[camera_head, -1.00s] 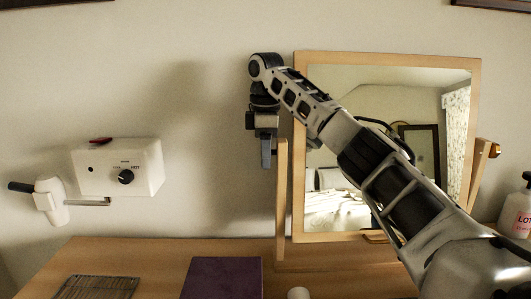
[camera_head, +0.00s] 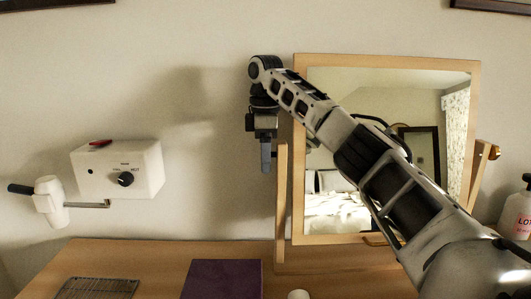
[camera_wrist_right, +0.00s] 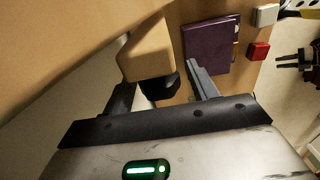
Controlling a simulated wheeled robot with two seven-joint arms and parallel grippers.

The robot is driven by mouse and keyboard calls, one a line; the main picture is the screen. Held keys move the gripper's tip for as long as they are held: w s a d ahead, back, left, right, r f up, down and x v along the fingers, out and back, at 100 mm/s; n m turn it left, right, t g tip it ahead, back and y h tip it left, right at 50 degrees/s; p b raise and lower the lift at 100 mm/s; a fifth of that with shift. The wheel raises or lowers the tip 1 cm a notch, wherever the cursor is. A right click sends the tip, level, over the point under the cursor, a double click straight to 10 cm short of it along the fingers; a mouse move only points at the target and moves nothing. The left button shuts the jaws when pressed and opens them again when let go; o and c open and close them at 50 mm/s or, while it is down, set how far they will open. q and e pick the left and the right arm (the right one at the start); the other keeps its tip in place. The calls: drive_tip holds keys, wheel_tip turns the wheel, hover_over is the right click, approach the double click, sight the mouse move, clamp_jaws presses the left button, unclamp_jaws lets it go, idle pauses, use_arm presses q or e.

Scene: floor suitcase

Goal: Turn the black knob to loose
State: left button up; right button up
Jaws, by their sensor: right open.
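My right gripper (camera_head: 265,158) points down beside the left post (camera_head: 281,200) of a wood-framed mirror (camera_head: 301,170). In the right wrist view its two fingers are apart, with a wooden block (camera_wrist_right: 147,48) and a black knob-like part (camera_wrist_right: 160,88) at its end between them. I cannot tell whether the fingers touch it. This black part is hidden in the head view. Another black knob (camera_head: 125,179) is on the front of a white wall box (camera_head: 150,168) at the left, away from the gripper. My left gripper is not in view.
The wooden table (camera_head: 345,268) holds a purple book (camera_head: 222,280), a wire rack (camera_head: 97,288) and a small white round thing (camera_head: 299,295). A white bottle (camera_head: 516,215) stands far right.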

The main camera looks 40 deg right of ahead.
drive_tip(key=shift+r, duration=3.75)
